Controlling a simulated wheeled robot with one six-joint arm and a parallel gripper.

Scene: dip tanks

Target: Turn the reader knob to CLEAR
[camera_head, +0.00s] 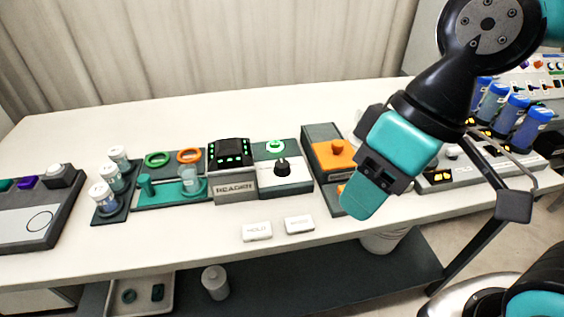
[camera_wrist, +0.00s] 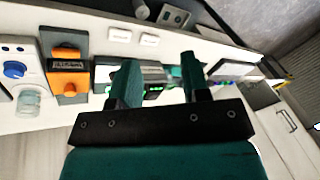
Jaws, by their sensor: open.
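The reader (camera_head: 236,187) is a dark box with a READER label and green lights, on the bench left of my gripper. The reader knob (camera_head: 282,166) is small and black, on the white and green panel at the reader's right side. A green-lit button (camera_head: 274,147) sits behind the knob. The knob's pointer and any CLEAR mark are too small to read. My gripper (camera_head: 356,198) is open and empty, above the bench's front edge, right of the knob and apart from it. In the wrist view my gripper (camera_wrist: 161,72) partly covers the reader's green lights (camera_wrist: 153,87); the knob cannot be made out.
An orange-handled device (camera_head: 337,150) stands between knob and gripper. Two white labels (camera_head: 257,231) lie in front of the reader. A rack of white-capped jars (camera_head: 112,180) is left. Blue-capped tubes (camera_head: 515,110) stand right. Bench behind the reader is clear.

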